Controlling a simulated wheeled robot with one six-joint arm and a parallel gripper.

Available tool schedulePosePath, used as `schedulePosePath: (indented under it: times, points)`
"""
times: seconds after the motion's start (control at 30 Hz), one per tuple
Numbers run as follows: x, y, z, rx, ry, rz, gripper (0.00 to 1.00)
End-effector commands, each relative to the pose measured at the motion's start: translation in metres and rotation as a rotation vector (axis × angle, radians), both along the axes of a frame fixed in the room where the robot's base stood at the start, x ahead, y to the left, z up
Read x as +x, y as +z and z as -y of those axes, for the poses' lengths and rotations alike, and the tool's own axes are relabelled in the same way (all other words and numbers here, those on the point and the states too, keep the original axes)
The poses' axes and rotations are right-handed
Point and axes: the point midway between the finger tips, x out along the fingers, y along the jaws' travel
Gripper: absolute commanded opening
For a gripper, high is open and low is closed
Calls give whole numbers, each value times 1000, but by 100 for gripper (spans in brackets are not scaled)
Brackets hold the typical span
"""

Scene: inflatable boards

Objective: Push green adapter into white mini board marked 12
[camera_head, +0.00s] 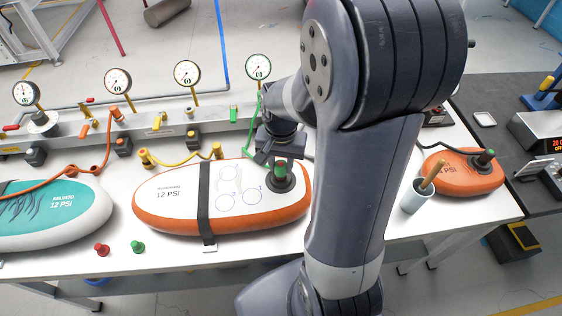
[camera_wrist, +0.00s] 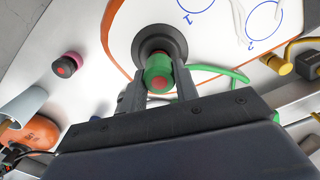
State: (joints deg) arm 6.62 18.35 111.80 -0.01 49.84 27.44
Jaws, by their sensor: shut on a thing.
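The white mini board (camera_head: 180,192) with an orange edge and a 12 PSI mark lies on the table under a black strap. Its dark round valve (camera_head: 278,183) is near the right end and also shows in the wrist view (camera_wrist: 158,40). The green adapter (camera_wrist: 158,74), with a reddish centre, is between the two fingers of my gripper (camera_wrist: 158,90), which is shut on it. The adapter (camera_head: 281,167) is upright at the valve and seems to touch it; how deep it sits I cannot tell. A green hose (camera_wrist: 222,72) runs nearby.
A teal board (camera_head: 60,215) lies left and an orange board (camera_head: 460,175) right. A grey cup (camera_head: 414,199) stands near the orange board. A red cap (camera_head: 102,249) and a green cap (camera_head: 138,246) lie at the front. Gauges (camera_head: 187,74) and hoses line the back.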

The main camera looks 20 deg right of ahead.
Motion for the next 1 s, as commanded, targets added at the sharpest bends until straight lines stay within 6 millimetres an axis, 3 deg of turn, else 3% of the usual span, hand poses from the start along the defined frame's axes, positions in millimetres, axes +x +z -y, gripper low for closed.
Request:
schedulePosePath:
  times: [0.67, 0.7, 1.0]
  points:
    - [0, -16, 0, 0, 0, 0, 5]
    - [0, -16, 0, 0, 0, 0, 31]
    - [0, -16, 0, 0, 0, 0, 54]
